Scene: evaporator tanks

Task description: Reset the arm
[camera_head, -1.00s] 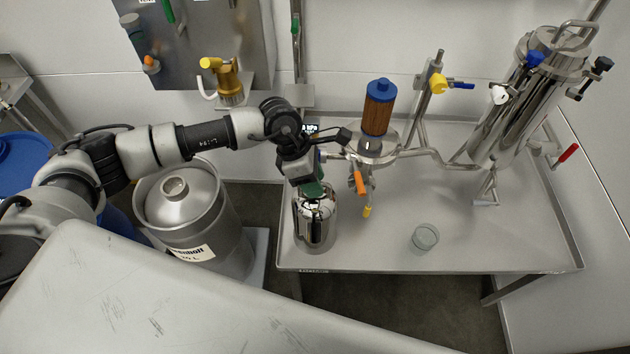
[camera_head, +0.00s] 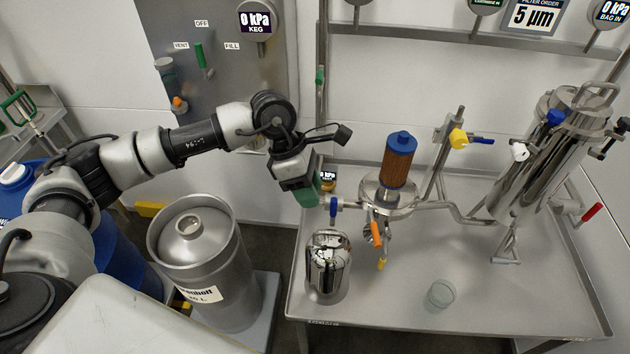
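My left arm reaches in from the left, and my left gripper (camera_head: 306,193), with green fingers, hangs above and behind a shiny metal jug (camera_head: 328,268). The gripper is apart from the jug, and nothing shows in it. The view does not show whether its fingers are open or closed. The jug stands upright on the steel table, near its left edge. My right gripper is not in view.
The steel table (camera_head: 480,310) carries a filter housing with a brown cartridge (camera_head: 398,165), a tilted steel vessel (camera_head: 545,155), pipes with coloured valve handles and a small glass cup (camera_head: 440,294). A steel keg (camera_head: 205,255) stands left of it. The table's front right is clear.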

